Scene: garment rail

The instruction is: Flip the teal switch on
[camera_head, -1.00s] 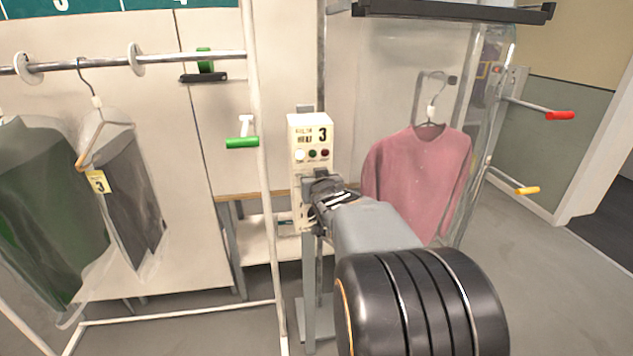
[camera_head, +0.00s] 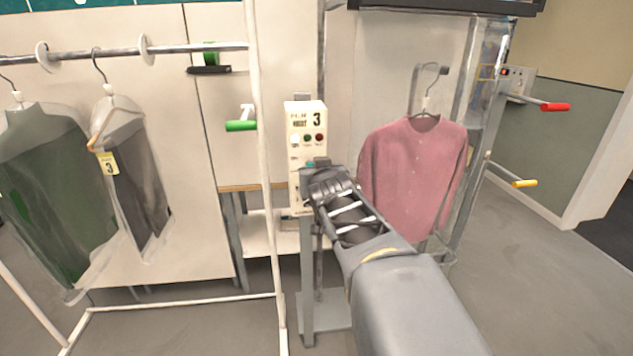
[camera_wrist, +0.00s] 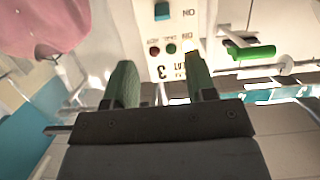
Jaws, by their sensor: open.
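The control box (camera_head: 304,133) is cream, marked with a large 3, and stands on a grey post. In the wrist view, where the box (camera_wrist: 149,66) appears upside down, a small teal switch (camera_wrist: 162,10) sits near the top edge beside ON lettering. Whether it is on or off I cannot tell.
Red and green buttons (camera_wrist: 171,48) are on the box face. A green-ended lever (camera_head: 241,125) is left of the box. A pink shirt (camera_head: 413,170) hangs to the right. A garment rail (camera_head: 190,49) with bagged clothes stands left, its white upright close to the box.

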